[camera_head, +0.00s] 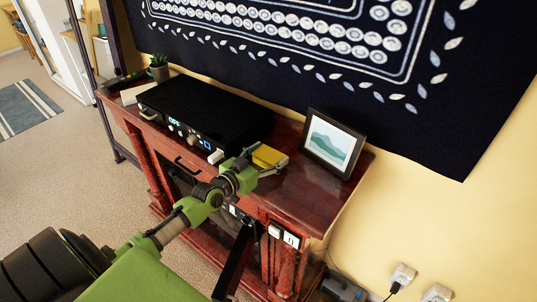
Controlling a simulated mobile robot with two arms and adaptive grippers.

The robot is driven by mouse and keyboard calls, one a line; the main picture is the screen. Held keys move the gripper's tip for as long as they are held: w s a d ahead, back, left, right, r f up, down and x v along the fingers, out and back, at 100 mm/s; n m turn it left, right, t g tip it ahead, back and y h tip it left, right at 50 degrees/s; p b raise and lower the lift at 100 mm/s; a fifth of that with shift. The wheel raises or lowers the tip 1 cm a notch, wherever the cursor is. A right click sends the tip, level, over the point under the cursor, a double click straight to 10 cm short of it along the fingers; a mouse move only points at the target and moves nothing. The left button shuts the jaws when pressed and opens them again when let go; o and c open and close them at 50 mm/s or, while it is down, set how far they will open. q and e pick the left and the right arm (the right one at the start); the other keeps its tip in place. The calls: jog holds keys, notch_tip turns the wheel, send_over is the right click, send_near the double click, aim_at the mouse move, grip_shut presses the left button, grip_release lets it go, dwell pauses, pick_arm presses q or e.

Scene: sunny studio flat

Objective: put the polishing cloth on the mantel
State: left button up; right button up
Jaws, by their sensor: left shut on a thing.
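The polishing cloth (267,155) is a small folded yellow piece over the right half of the mantel. The mantel (305,192) is the glossy dark red-brown wooden top of the cabinet-like surround along the wall. My left gripper (270,166) is shut on the cloth, its green arm reaching in from the lower left. The gripper hides part of the cloth. I cannot tell whether the cloth touches the mantel top. My right gripper is not in view.
A black audio unit (204,108) fills the mantel's left half. A framed mountain picture (334,143) stands to the right of the cloth. A small potted plant (159,68) is at the far left end. A dark blue patterned hanging (440,120) covers the wall behind.

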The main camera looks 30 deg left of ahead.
pick_arm(q)
jog(key=o, duration=0.7)
jog(key=shift+f, duration=0.15)
jog(key=shift+c, duration=0.2)
jog(key=o, duration=0.4)
jog(key=shift+r, duration=0.25)
jog(key=s, duration=0.3)
jog(key=s+r+b, duration=0.1)
jog(key=s, duration=0.3)
jog(key=s+a, duration=0.1)
jog(key=s, duration=0.2)
jog(key=shift+s+r+b, duration=0.15)
jog(key=shift+s+b, duration=0.2)
jog(key=shift+s, duration=0.05)
jog(key=shift+s+r, duration=0.2)
jog(key=shift+s, duration=0.35)
